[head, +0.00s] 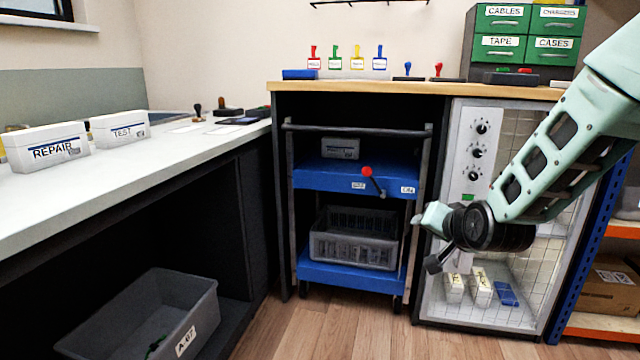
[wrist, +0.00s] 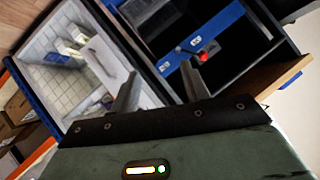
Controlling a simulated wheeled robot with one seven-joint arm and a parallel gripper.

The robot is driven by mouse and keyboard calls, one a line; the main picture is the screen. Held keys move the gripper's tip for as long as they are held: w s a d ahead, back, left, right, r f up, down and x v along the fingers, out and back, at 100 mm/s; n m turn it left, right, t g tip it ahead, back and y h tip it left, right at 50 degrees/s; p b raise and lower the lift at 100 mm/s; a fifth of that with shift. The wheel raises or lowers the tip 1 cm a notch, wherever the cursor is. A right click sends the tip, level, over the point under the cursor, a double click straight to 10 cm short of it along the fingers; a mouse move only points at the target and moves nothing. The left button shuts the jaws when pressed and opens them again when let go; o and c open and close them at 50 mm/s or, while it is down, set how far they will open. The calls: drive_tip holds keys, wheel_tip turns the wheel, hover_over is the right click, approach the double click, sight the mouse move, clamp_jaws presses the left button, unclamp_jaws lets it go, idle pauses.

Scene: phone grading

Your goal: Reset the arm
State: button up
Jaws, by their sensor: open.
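My arm reaches in from the right in the head view, bent down toward the lower left. My gripper (head: 426,242) is open, in front of the gap between the blue trolley (head: 343,181) and the glass-fronted cabinet (head: 472,148). In the wrist view my gripper (wrist: 158,82) shows two separated fingers with nothing between them. The trolley (wrist: 228,20) and the cabinet (wrist: 62,78) lie beyond the fingers there, tilted. The gripper appears apart from both, though the exact distance cannot be told.
A white counter (head: 130,165) runs along the left, with REPAIR (head: 46,147) and TEST (head: 120,127) boxes. A grey bin (head: 150,310) sits below it. A wooden worktop (head: 420,89) spans the back. An orange-edged shelf (head: 600,333) stands right. The front floor (head: 330,335) is clear.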

drive_tip(key=s+a+n+g+y, duration=0.2)
drive_tip(key=s+a+n+g, duration=0.2)
drive_tip(key=s+a, duration=0.5)
drive_tip(key=s+a+n+g+h+p, duration=0.15)
drive_tip(key=s+n+g, duration=0.7)
drive_tip(key=s, duration=1.95)
wheel_tip(320, 180, up, 38)
drive_tip(key=p, duration=3.8)
drive_tip(key=shift+d+h, duration=0.25)
drive_tip(key=shift+h, duration=0.2)
drive_tip(key=shift+s+n+t, duration=0.1)
drive_tip(key=shift+n+t, duration=0.15)
